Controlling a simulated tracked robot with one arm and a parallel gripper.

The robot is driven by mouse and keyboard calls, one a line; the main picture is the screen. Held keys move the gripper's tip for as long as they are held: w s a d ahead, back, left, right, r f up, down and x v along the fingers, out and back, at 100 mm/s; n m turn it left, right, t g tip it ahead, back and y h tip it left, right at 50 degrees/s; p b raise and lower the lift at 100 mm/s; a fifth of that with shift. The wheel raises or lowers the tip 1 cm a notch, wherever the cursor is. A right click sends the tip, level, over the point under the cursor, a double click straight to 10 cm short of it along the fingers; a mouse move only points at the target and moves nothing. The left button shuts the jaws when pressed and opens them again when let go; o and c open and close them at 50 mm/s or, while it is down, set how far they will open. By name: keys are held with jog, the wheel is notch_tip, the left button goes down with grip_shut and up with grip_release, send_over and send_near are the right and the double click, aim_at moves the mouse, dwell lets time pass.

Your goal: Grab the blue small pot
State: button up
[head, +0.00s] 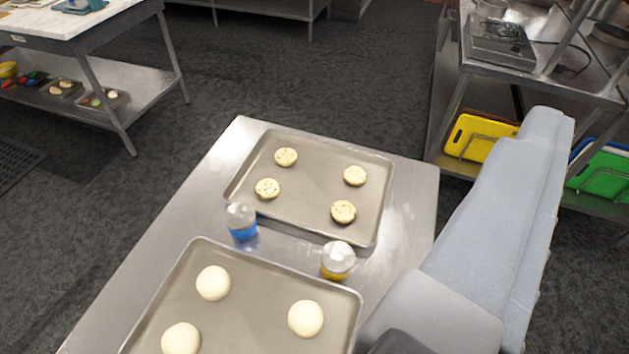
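The blue small pot (243,229) is a little clear jar with a pale lid and a blue lower part. It stands upright on a steel table (190,215), in the gap between two baking trays, left of the middle of the view. A similar small pot with yellow contents (338,262) stands to its right, nearer to me. My pale grey arm comes in at the right and bottom right. The fingers of my gripper do not show.
The far tray (318,180) holds several speckled cookies. The near tray (250,290) holds pale dough rounds. A marble-topped table (75,20) stands at upper left, and a steel shelf unit (590,85) with coloured boards at right. Dark floor lies open between them.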

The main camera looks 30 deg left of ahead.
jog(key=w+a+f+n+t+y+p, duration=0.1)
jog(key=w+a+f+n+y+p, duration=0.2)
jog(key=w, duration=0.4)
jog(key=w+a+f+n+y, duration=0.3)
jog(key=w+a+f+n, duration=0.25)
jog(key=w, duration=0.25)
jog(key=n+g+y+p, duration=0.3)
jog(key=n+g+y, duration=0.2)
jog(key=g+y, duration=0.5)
send_near(242, 219)
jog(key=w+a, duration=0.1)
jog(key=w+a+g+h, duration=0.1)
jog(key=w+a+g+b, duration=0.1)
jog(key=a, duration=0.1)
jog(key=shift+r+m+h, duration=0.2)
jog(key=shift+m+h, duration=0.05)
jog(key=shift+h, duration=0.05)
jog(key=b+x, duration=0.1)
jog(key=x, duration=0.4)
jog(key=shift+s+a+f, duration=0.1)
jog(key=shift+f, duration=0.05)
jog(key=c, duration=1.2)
